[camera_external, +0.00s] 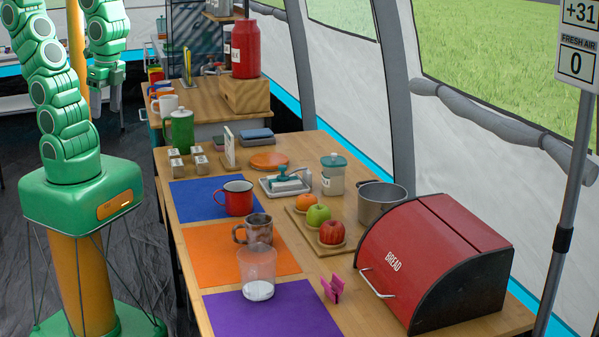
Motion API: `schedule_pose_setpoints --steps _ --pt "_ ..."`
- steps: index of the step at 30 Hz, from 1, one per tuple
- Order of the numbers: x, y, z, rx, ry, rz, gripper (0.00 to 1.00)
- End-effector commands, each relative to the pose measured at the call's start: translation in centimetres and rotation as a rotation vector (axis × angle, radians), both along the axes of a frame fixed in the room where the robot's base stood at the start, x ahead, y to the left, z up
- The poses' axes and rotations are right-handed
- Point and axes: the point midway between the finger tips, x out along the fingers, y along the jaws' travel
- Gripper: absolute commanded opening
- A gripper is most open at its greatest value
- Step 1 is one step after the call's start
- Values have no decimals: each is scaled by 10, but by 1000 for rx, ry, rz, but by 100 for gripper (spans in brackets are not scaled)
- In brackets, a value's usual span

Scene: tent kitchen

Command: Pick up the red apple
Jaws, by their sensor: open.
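The red apple (331,233) sits at the near end of a small wooden board (299,226) on the table. A green apple (318,215) is right behind it, and an orange (306,201) is at the far end of the row. My gripper (105,106) hangs pointing down at the upper left, beside the far end of the table. It is open and empty, well away from the apple. The red apple is in plain view from this side.
A red bread box (433,262) stands right of the apple, with a metal pot (381,204) behind. A clear cup (257,272), brown mug (258,229) and red mug (238,198) stand to the left. A pink clip-like object (333,288) is in front.

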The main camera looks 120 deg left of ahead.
Motion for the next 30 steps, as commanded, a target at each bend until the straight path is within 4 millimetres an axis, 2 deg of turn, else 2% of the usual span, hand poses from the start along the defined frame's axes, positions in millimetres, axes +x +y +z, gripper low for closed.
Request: schedule_pose_setpoints --steps 5,12,23,26,30 --pt "0 -1 1 -4 -6 -3 64" --pt "0 -1 1 -4 -6 -3 98" --pt "5 3 2 11 -4 17 98" --pt "17 12 2 48 2 64 98" --pt "42 34 4 133 6 169 98"
